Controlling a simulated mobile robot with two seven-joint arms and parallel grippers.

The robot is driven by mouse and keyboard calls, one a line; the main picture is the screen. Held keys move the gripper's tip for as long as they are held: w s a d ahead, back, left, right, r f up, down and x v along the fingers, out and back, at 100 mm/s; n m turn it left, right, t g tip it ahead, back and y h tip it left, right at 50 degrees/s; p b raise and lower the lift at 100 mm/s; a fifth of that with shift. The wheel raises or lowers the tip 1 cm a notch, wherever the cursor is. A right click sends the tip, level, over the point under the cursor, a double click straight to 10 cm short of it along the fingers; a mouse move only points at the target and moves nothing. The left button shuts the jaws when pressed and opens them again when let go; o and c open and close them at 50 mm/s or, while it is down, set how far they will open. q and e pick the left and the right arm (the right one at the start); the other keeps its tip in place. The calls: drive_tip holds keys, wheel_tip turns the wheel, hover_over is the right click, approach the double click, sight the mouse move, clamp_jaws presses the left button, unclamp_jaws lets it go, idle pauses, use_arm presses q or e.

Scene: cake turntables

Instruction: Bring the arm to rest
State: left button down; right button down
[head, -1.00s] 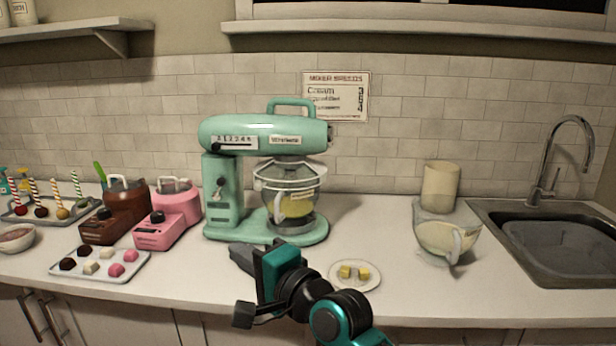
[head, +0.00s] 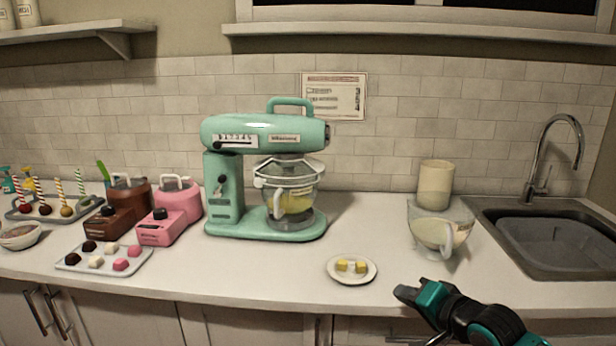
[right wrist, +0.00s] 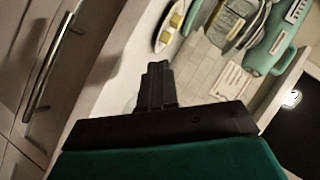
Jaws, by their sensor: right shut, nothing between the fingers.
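My right gripper (head: 408,293) is shut and empty in the head view, at the front edge of the counter, right of the small white plate. In the right wrist view its closed fingers (right wrist: 158,85) point up the picture with nothing between them. The right arm comes in from the bottom right. My left gripper is not in view.
A plate (head: 352,270) with yellow pieces is left of the gripper. A mint mixer (head: 222,190) stands behind, with a clear jug (head: 436,236) of pale contents and a sink (head: 560,245) at right. A tray (head: 140,262) of sweets lies at left.

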drive_tip(key=s+d+f+n+g+h, duration=0.1)
drive_tip(key=s+d+f+n, duration=0.2)
drive_tip(key=s+f+n, duration=0.45)
drive_tip(key=s+d+f+n+h, duration=0.1)
drive_tip(key=s+d+f+n, duration=0.3)
drive_tip(key=s, duration=0.7)
drive_tip(key=s+d+f+n+g+h, duration=0.1)
drive_tip(key=s+d+f+n, duration=0.15)
drive_tip(key=s+f, duration=0.6)
drive_tip(key=a+m, duration=0.4)
drive_tip(key=a, duration=0.7)
drive_tip(key=shift+r+m+t, duration=0.3)
drive_tip(key=shift+r+m, duration=0.1)
